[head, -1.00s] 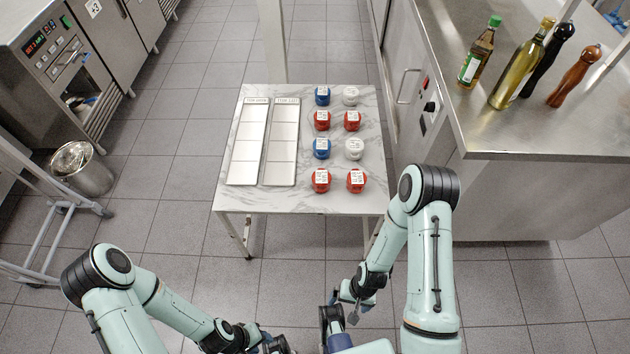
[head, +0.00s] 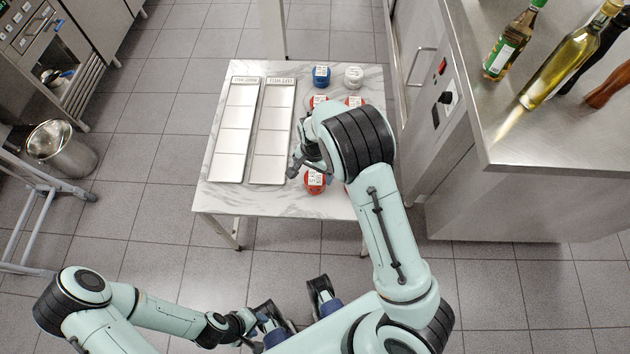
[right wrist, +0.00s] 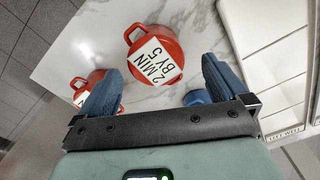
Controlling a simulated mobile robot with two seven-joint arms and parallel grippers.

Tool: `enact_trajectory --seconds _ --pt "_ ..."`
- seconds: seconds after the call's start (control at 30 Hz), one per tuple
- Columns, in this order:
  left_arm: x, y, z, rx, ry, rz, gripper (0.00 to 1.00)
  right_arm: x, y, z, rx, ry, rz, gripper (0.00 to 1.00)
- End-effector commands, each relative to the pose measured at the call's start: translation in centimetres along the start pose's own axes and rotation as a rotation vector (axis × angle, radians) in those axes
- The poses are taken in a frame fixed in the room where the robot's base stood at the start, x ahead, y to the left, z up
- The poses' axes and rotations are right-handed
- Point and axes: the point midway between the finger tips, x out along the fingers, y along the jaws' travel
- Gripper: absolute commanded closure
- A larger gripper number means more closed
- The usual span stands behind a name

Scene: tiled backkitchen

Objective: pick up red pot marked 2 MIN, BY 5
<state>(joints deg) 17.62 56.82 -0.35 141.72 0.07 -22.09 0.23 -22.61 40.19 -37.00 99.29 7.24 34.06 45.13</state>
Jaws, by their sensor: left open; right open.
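The red pot marked 2 MIN, BY 5 (right wrist: 155,55) stands on the marble-topped table, its white label facing up, in the right wrist view. In the head view it is the red pot (head: 315,182) near the table's front edge. My right gripper (head: 296,165) is open and empty above the table beside this pot. In the right wrist view its blue fingers are spread, and the pot lies ahead of the gap between them, apart from both. My left gripper (head: 268,324) is open, low in front of the table and away from it.
Another red pot (right wrist: 82,90) stands close by, partly behind one finger. A blue pot (right wrist: 197,97) is partly hidden by the other. Two sectioned trays (head: 232,130) lie on the table's left. Blue (head: 321,76) and white (head: 353,76) pots stand at the back. A steel counter (head: 510,140) is at right.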

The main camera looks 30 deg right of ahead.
Motion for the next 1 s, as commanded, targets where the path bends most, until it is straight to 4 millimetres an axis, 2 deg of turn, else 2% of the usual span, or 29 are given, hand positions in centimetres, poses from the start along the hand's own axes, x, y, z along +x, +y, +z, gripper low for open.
enact_trajectory --seconds 0.27,0.57,0.8,0.83,0.87,1.0 --pt "0.2 -0.1 -0.1 0.000 0.001 0.000 0.57 1.9 0.1 0.1 -0.001 -0.001 0.000 0.00" --pt "0.7 -0.1 -0.3 0.001 0.008 0.002 0.57 6.1 0.7 0.2 -0.001 -0.001 0.001 0.00" --pt "0.7 -0.1 -0.3 0.002 0.010 0.003 0.57 6.4 0.6 0.3 -0.002 0.000 -0.001 0.00" --pt "0.7 -0.1 -0.3 0.002 0.010 0.003 0.57 6.4 0.6 0.3 -0.002 0.000 -0.001 0.03" --pt "0.7 -0.1 -0.3 0.001 0.010 0.003 0.57 6.4 0.6 0.3 -0.002 0.000 -0.001 0.13" --pt "0.7 -0.1 -0.3 0.001 0.010 0.003 0.57 6.3 0.6 0.3 -0.002 0.000 -0.001 0.59"
